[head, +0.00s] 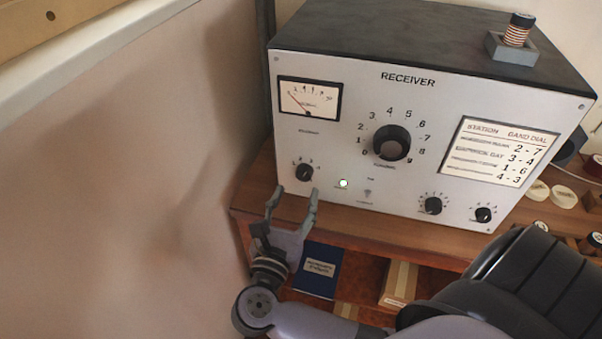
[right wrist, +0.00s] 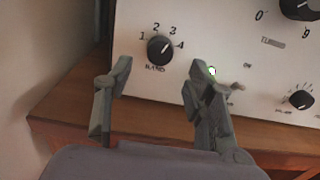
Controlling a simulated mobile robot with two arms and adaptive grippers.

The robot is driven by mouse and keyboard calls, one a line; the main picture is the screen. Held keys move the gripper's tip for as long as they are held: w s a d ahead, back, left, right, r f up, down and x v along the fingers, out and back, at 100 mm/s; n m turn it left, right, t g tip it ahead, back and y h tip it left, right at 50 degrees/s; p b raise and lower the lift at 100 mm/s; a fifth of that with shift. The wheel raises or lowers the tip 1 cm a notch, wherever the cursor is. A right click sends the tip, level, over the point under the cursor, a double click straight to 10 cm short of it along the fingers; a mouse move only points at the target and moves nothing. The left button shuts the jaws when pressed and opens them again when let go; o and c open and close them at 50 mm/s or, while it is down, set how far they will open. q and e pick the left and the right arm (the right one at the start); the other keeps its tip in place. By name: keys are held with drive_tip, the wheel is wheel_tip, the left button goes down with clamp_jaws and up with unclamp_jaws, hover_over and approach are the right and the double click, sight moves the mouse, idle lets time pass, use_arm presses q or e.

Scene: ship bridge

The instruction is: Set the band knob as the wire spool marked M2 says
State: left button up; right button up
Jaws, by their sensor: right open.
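The band knob (head: 304,172) is a small black knob at the lower left of the receiver's front. In the right wrist view the knob (right wrist: 160,50) has the numbers 1 to 4 around it and "BAND" below; its pointer is too small to read surely. My right gripper (head: 294,199) is open and empty, just below and in front of the knob, apart from it. In the right wrist view its fingers (right wrist: 160,85) stand either side below the knob. A striped wire spool (head: 518,30) stands in a grey holder on the receiver; no M2 mark is readable. My left gripper is not in view.
The receiver (head: 430,58) has a card (head: 498,151) listing station, band and dial: 2-7, 3-4, 1-6, 4-3; names are blurred. The large tuning knob (head: 392,143) is at centre. More spools (head: 590,243) stand at right.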

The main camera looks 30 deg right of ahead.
sight(303, 177)
drive_tip(key=p+x, duration=0.1)
drive_tip(key=x, duration=0.4)
drive_tip(key=shift+w+d, duration=0.15)
drive_tip(key=shift+c, duration=0.5)
drive_tip(key=c, duration=1.1)
